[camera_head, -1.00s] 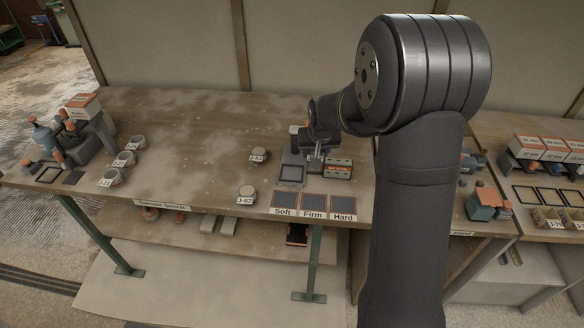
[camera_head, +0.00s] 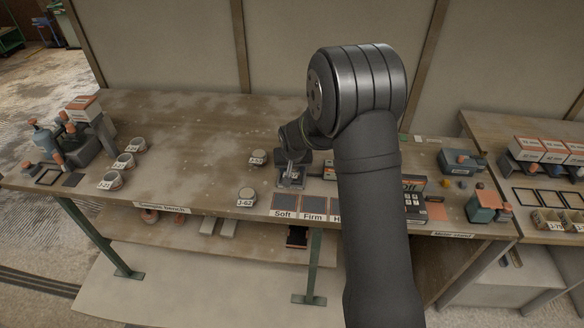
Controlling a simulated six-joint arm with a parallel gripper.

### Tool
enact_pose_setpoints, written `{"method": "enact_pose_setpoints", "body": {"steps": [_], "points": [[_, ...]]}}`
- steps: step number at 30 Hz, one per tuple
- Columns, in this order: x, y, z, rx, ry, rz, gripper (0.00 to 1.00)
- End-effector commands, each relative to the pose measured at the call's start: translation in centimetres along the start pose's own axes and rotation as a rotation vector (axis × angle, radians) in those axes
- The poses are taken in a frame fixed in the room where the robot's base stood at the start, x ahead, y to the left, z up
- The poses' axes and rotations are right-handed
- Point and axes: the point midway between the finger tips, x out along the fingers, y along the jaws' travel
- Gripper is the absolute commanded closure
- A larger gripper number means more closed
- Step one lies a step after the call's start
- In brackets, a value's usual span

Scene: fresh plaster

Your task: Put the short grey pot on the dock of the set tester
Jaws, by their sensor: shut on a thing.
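My gripper (camera_head: 291,176) is low over the grey square dock (camera_head: 283,184) of the set tester, fingers pointing down. It is shut on a small grey thing, which looks like the short grey pot; the fingers hide most of it. I cannot tell whether it touches the dock. My arm hides part of the tester; a bit of its green and orange front (camera_head: 330,169) shows right of the dock.
Pots J-52 (camera_head: 257,157) and J-62 (camera_head: 246,195) stand left of the dock. Pads marked Soft (camera_head: 284,205) and Firm (camera_head: 313,207) lie in front; Hard is mostly hidden by my arm. Several pots (camera_head: 124,161) stand far left. The middle-left bench is clear.

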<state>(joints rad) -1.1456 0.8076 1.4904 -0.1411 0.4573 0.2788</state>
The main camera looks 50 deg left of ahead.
Motion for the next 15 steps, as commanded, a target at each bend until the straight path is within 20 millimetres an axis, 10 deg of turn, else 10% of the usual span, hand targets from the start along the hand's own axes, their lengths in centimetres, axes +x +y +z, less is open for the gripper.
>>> {"method": "enact_pose_setpoints", "body": {"steps": [5, 6, 8, 15], "points": [[0.32, 0.01, 0.14, 0.000, -0.001, 0.000, 0.79], [0.27, 0.01, 0.12, 0.000, -0.001, 0.000, 0.46], [0.25, 0.01, 0.11, 0.000, 0.000, 0.000, 0.34], [0.24, 0.01, 0.10, 0.000, 0.000, 0.000, 0.32]]}}
